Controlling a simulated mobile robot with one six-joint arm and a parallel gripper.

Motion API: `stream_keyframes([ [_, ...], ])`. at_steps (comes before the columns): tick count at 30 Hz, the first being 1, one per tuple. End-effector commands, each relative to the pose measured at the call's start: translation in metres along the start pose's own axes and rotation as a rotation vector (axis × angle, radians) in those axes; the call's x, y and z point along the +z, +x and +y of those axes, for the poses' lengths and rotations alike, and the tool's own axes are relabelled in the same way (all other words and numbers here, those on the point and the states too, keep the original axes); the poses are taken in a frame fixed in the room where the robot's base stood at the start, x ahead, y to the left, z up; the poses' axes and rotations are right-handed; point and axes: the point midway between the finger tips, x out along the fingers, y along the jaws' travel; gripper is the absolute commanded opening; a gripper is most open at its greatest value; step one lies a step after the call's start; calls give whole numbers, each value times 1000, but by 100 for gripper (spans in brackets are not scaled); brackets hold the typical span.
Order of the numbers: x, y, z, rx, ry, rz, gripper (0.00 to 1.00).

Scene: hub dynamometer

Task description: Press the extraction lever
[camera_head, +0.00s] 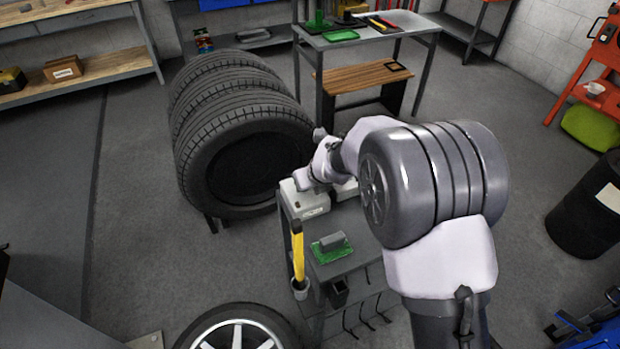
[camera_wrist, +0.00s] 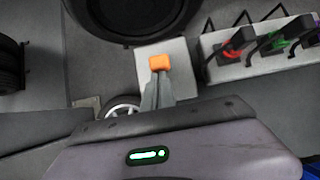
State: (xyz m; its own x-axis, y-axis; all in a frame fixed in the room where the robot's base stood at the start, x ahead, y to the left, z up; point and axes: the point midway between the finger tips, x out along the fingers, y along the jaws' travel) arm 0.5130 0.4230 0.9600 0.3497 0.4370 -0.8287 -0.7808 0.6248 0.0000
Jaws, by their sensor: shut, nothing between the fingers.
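My gripper (camera_wrist: 157,88) shows in the wrist view as grey fingers, closed together and empty, pointing up the picture. The fingertips and the orange block cannot be made out there.
Large tires (camera_head: 243,140) stand close left of the cart. The cart (camera_head: 345,262) holds a green brush (camera_head: 331,245) and a yellow-handled tool (camera_head: 297,250).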

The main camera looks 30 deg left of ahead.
Motion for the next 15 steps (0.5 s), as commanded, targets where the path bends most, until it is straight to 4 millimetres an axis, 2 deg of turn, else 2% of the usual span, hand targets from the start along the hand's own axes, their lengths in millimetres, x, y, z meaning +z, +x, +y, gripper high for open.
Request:
stream_keyframes([
  [1,8,-6,0,1,-1,1,0],
  [6,17,-3,0,0,0,1,0],
  [9,13,2,0,0,0,0,0],
  [15,14,1,0,0,0,0,0],
])
